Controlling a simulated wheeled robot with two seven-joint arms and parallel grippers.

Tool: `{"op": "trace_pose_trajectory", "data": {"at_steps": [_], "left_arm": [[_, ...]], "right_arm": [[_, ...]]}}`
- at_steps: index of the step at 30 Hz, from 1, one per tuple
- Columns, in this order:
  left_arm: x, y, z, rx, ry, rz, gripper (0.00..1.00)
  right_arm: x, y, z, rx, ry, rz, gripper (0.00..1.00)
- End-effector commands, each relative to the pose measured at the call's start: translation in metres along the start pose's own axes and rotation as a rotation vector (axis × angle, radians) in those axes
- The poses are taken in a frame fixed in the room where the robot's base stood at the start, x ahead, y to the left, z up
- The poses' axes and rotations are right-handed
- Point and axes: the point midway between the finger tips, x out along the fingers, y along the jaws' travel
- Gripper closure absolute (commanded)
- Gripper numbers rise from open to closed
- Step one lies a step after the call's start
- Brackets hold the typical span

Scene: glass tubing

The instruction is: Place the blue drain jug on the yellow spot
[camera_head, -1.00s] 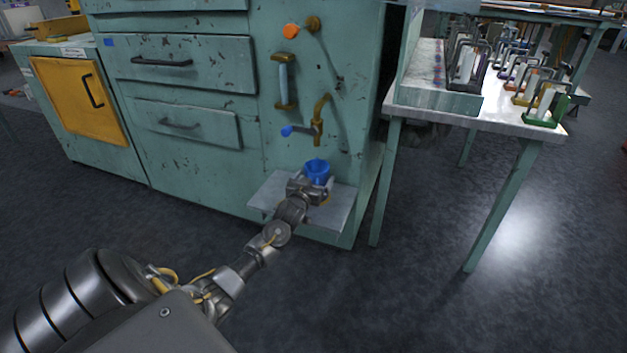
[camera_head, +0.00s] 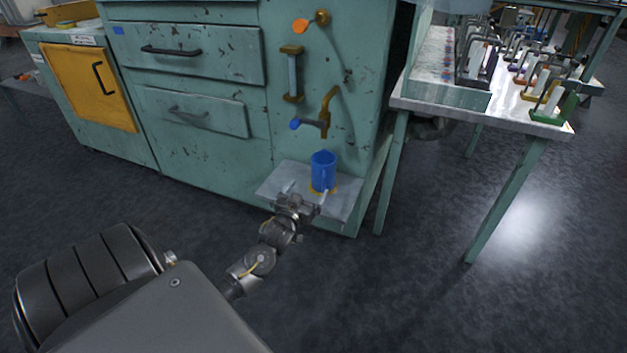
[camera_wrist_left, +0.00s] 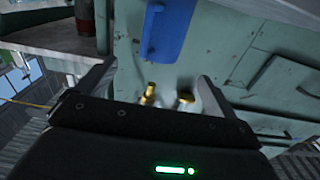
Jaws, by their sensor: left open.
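The blue drain jug (camera_head: 322,172) stands upright on the grey metal shelf (camera_head: 343,205) below the tap. Yellow of the spot (camera_head: 333,190) shows at the edges of the jug's base, so the jug stands on or over it; most of the spot is hidden. My left gripper (camera_head: 306,192) is open and empty, in front of the jug and a little to its left. In the left wrist view the jug (camera_wrist_left: 165,30) is beyond the open fingers (camera_wrist_left: 155,78), with nothing between them.
A brass tap with a blue handle (camera_head: 325,112) is above the jug on the green cabinet (camera_head: 210,150). A vertical handle (camera_head: 292,75) and an orange knob (camera_head: 300,26) are higher up. A table (camera_head: 470,107) with several coloured racks stands to the right.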

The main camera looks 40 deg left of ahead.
Motion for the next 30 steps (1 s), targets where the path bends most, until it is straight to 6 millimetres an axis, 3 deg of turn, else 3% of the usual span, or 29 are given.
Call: {"op": "trace_pose_trajectory", "data": {"at_steps": [2, 5, 9, 12, 14, 18, 21, 24, 30], "left_arm": [[-0.009, 0.020, -0.004, 0.000, 0.022, 0.046, 0.06], [-0.036, 0.071, -0.020, -0.004, 0.093, 0.168, 0.06], [-0.111, 0.164, -0.071, -0.048, 0.276, 0.402, 0.06], [-0.175, 0.213, -0.119, -0.109, 0.433, 0.539, 0.06], [-0.212, 0.232, -0.148, -0.152, 0.525, 0.598, 0.06], [-0.281, 0.250, -0.206, -0.246, 0.707, 0.676, 0.06], [-0.310, 0.253, -0.231, -0.290, 0.787, 0.697, 0.06], [-0.324, 0.253, -0.242, -0.312, 0.823, 0.705, 0.06], [-0.325, 0.253, -0.244, -0.314, 0.829, 0.706, 0.06]], "right_arm": [[0.000, 0.000, 0.000, 0.000, 0.001, 0.000, 0.64], [0.000, 0.000, 0.000, 0.000, 0.001, 0.000, 0.64], [0.000, 0.000, 0.000, 0.000, 0.002, 0.000, 0.64], [0.000, 0.000, 0.000, 0.000, 0.002, 0.000, 0.64], [0.000, 0.000, -0.001, 0.000, 0.002, 0.000, 0.64], [0.000, 0.000, -0.001, 0.000, 0.002, 0.000, 0.64], [0.000, 0.000, -0.001, 0.000, 0.002, 0.000, 0.64], [0.000, 0.000, -0.001, 0.000, 0.002, 0.000, 0.64], [0.000, 0.000, -0.001, 0.000, 0.002, 0.000, 0.64]]}}
